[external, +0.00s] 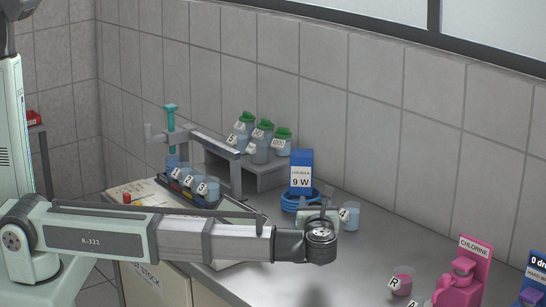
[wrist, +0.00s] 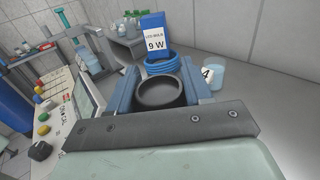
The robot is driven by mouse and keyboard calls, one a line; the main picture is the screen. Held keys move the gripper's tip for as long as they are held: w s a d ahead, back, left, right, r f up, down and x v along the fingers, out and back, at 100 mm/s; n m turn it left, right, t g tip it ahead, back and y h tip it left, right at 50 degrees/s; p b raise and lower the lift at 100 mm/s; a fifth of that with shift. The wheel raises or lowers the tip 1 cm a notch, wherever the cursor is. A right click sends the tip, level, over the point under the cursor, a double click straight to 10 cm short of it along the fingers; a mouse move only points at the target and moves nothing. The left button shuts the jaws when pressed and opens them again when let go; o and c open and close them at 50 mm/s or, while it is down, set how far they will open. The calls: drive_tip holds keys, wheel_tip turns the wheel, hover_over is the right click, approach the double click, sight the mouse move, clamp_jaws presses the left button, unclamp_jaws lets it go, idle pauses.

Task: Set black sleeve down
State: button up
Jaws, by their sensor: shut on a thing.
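The black sleeve (wrist: 160,92), a dark round open-topped piece, sits between the two blue fingers of my gripper (wrist: 160,84) in the wrist view. My gripper is shut on it. In the external view my gripper (external: 322,216) is over the grey bench, in front of the blue coil and the blue "9 W" box.
A blue coil (wrist: 172,67) lies in front of the "9 W" box (external: 301,173), just beyond the sleeve. A labelled beaker (external: 349,216) stands to the right. A rack of beakers (external: 190,190) is at left.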

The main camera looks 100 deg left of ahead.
drive_tip(key=s+d+m+t, duration=0.3)
drive_tip(key=s+d+t, duration=0.15)
drive_tip(key=d, duration=0.45)
drive_tip(key=shift+w+d+f+m+t+h, duration=0.5)
drive_tip(key=shift+w+f+m+t, duration=0.35)
drive_tip(key=shift+f+t, duration=0.6)
drive_tip(key=shift+w+d+f+m+t+h, duration=0.45)
drive_tip(key=shift+w+f+m+t, duration=0.45)
drive_tip(key=shift+f, duration=0.95)
drive_tip(key=shift+w+d+f+m+t+h, duration=0.35)
drive_tip(key=shift+w+f+m+t+h, duration=0.3)
drive_tip(key=shift+f+t, duration=0.85)
drive_tip(key=shift+f, duration=0.3)
drive_tip(key=o, duration=1)
drive_tip(key=shift+r, duration=0.1)
drive_tip(key=v, duration=1.2)
drive_tip(key=shift+w+r, duration=0.1)
drive_tip(key=shift+w, duration=0.05)
drive_tip(key=shift+w+r, duration=0.1)
